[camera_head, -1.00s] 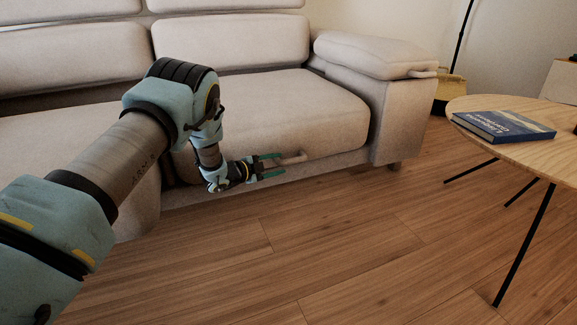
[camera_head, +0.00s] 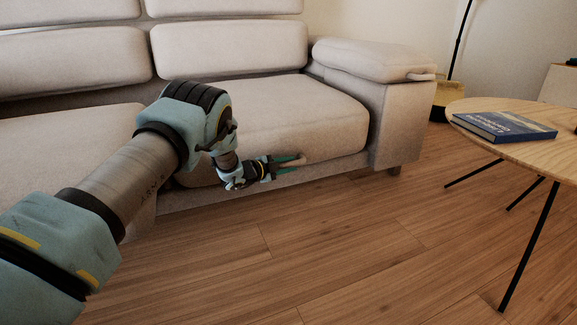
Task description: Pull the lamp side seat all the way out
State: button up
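The lamp side seat (camera_head: 290,112) is the right, beige seat of the sofa, on the side of the floor lamp. A small pale handle (camera_head: 299,161) sticks out low on its front. My gripper (camera_head: 296,164) is at this handle, with its green fingers above and below it. A narrow gap shows between the fingers, with the handle end in it. I cannot tell if they press on it. My arm hides the seat's left front part.
A round wooden table (camera_head: 480,128) with a blue book (camera_head: 503,126) stands at the right on thin black legs. The sofa armrest (camera_head: 373,60) is right of the seat. The wooden floor (camera_head: 330,240) before the sofa is clear.

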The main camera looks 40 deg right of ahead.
grip_shut()
dwell(1.0)
